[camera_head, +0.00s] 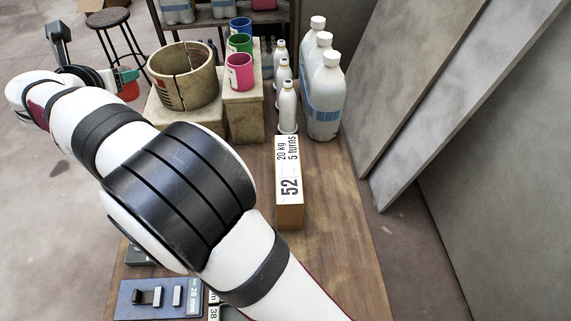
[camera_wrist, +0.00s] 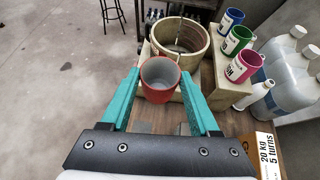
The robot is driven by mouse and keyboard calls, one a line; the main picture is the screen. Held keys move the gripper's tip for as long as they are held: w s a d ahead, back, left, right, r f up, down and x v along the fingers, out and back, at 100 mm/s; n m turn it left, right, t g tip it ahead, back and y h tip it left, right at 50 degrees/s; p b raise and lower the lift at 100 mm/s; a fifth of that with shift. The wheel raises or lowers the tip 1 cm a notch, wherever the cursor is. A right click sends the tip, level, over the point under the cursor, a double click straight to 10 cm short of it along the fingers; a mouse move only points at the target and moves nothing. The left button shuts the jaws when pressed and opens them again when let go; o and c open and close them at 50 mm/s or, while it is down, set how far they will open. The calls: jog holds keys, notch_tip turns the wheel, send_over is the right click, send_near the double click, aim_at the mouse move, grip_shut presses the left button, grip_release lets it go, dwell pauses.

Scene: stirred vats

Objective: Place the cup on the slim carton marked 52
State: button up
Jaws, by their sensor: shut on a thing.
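A red cup (camera_wrist: 158,95) with a grey inside sits between the teal fingers of my gripper (camera_wrist: 160,76), which is shut on it. Its mouth faces the wrist camera. In the head view the cup (camera_head: 129,92) shows at the upper left, partly hidden by my gripper (camera_head: 127,77), left of the vat. The slim carton marked 52 (camera_head: 290,185) lies on the table right of my arm, its long top facing up and bare. In the wrist view part of the carton (camera_wrist: 267,152) shows at the lower right, well apart from the cup.
A cracked round vat (camera_head: 184,75) stands on a block beside blue, green and pink cups (camera_head: 240,72). Small white bottles (camera_head: 287,107) and large jugs (camera_head: 325,95) stand behind the carton. A blue device (camera_head: 160,298) is at the front. A stool (camera_head: 115,35) stands on the floor.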

jog(key=s+d+m+g+h, duration=0.2)
jog(key=d+m+h, duration=0.35)
jog(key=d, duration=0.95)
jog(key=s+d+m+g+h, duration=0.25)
jog(key=d+m+h, duration=0.3)
jog(key=d, duration=1.05)
jog(key=s+d+m+g+h, duration=0.2)
jog(key=s+d+m+g, duration=0.35)
jog(key=s+d, duration=0.35)
send_over(279, 168)
notch_tip(279, 168, down, 15)
jog(key=shift+s+f, duration=0.1)
jog(key=shift+f, duration=0.3)
